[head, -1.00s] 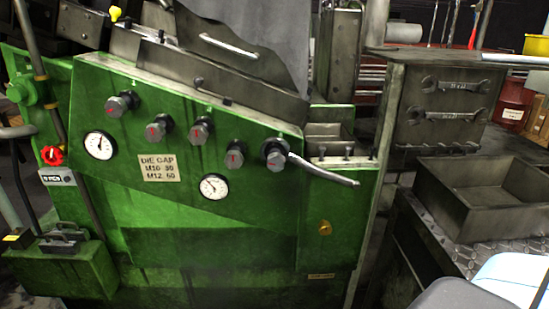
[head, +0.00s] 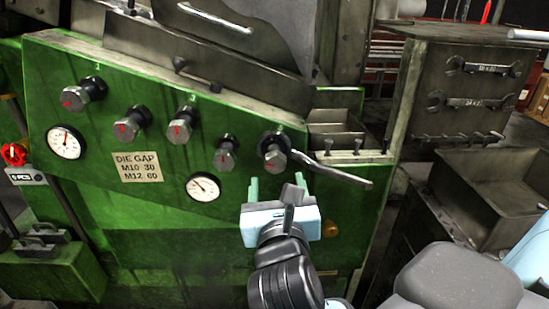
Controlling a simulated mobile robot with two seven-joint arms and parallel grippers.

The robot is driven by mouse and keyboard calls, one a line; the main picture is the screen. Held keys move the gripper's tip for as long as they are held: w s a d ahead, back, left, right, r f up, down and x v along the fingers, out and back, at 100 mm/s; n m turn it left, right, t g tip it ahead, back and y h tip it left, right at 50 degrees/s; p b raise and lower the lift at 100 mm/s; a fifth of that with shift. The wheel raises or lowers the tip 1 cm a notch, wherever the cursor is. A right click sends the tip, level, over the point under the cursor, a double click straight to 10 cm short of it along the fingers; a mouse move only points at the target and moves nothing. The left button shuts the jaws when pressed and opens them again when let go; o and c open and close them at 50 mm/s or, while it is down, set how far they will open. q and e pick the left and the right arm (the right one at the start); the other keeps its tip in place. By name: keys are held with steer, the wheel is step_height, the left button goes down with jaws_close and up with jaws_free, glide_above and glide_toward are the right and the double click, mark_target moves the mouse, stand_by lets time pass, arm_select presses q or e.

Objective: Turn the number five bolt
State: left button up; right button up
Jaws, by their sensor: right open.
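Several hex-head bolts with red marks stick out of the sloping green panel (head: 90,150). The rightmost one, fifth from the left, is the number five bolt (head: 272,150). A wrench (head: 335,173) sits at this bolt's head, its handle pointing right and slightly down. My right gripper (head: 277,186) is open and empty, its fingers pointing up at the panel just below the bolt and left of the wrench handle. I cannot tell how far it is from the panel. My left gripper is not in view.
The other bolts (head: 184,126) run along the panel to the left. Two gauges (head: 203,187) and a DIE GAP label (head: 139,167) sit below them. At right, wrenches hang on a metal board (head: 450,120) above an open metal bin (head: 470,190).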

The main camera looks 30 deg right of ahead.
mark_target(275, 166)
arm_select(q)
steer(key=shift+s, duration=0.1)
arm_select(e)
steer(key=shift+w+d+f, duration=0.1)
steer(key=shift+w+d, duration=0.1)
steer(key=shift+w, duration=0.2)
steer(key=shift+b+x, duration=0.55)
steer(key=shift+x, duration=0.45)
steer(key=x, duration=0.3)
steer(key=shift+w+d+r+p, duration=0.2)
steer(key=shift+p, duration=0.1)
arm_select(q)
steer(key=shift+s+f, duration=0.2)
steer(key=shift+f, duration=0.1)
arm_select(e)
steer(key=shift+w+d+f, duration=0.1)
steer(key=shift+w+d, duration=0.2)
steer(key=shift+w, duration=0.25)
steer(key=shift+c, duration=0.4)
